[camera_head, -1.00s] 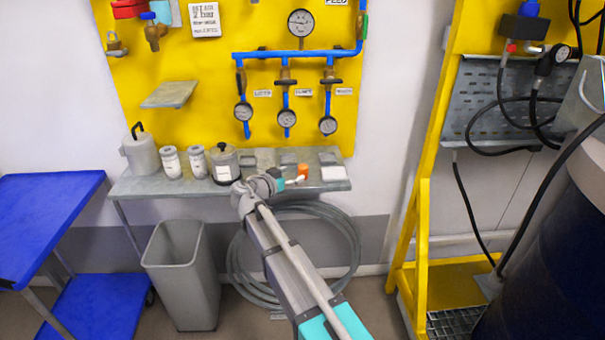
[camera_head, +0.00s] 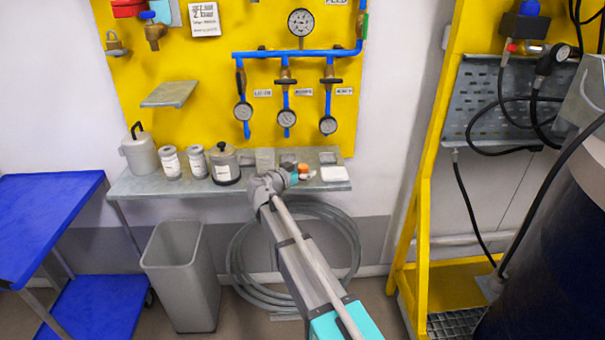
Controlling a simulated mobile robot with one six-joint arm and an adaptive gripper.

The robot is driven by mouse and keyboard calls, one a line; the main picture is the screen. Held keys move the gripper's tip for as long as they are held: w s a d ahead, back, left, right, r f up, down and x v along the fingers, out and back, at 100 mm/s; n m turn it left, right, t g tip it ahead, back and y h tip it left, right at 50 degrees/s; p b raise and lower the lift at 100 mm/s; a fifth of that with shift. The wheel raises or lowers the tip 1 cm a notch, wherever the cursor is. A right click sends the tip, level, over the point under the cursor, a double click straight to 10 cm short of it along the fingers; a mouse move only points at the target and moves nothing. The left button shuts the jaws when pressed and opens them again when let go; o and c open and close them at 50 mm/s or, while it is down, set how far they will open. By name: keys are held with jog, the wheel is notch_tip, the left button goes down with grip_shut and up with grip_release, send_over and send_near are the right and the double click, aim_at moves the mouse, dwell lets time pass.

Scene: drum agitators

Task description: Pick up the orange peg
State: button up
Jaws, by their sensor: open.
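The orange peg (camera_head: 303,167) is a small orange shape on the grey shelf (camera_head: 200,186), right beside the end of my arm. It is small and partly hidden, and I cannot tell its full outline. My gripper (camera_head: 308,175) is at the shelf, just in front of the peg, past the teal band at the end of my arm. It is open, and I see no object held in it. Whether its fingers are around the peg or only beside it is too small to tell.
On the shelf's left stand a grey can (camera_head: 140,156), two small jars and a lidded pot (camera_head: 224,166). A white pad (camera_head: 334,174) lies to the right. The yellow board with gauges rises behind. A grey bin (camera_head: 180,262) and coiled hose (camera_head: 345,235) are below.

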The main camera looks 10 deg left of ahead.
dwell(0.4)
grip_shut()
